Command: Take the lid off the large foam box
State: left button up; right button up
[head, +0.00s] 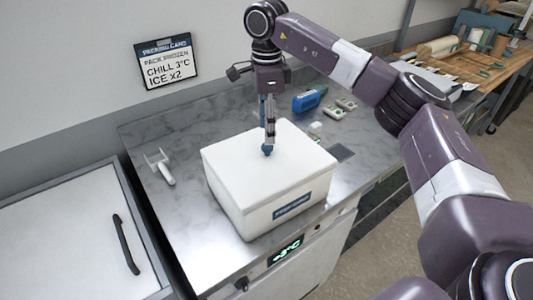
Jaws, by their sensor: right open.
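The large foam box (248,213) is white and stands on the grey marbled counter, with a dark label on its front side. Its white lid (238,168) lies on top of the box. My right gripper (268,150) points straight down over the middle of the lid, with its fingertips at or just above the lid surface. I cannot tell whether they touch it. The gripper is open and seen nearly edge-on, with nothing visible between the fingers. My left gripper is not in view.
A white-handled tool (166,172) lies left of the box. A blue device (308,100) and small pale items (346,104) lie behind it, with a dark flat patch (341,152) to the right. A chest with a black handle (125,244) stands at left. A wall card (167,66) hangs behind.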

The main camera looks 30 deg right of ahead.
aim_at(267, 154)
jog(key=shift+s+f+p, duration=0.15)
jog(key=shift+f+p, duration=0.3)
jog(key=shift+f, duration=0.15)
jog(key=shift+s+f+p, duration=0.15)
jog(key=shift+f+p, duration=0.25)
jog(key=shift+f, duration=0.15)
jog(key=shift+w+d+f, duration=0.1)
jog(key=shift+w+f, duration=0.1)
jog(key=shift+f, duration=0.65)
jog(key=shift+w+f, duration=0.1)
jog(key=shift+f, duration=0.55)
jog(key=c, duration=0.9)
grip_shut()
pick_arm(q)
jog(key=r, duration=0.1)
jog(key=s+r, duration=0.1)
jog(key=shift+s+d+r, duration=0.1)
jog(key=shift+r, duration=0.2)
pick_arm(e)
jog(key=shift+r, duration=0.1)
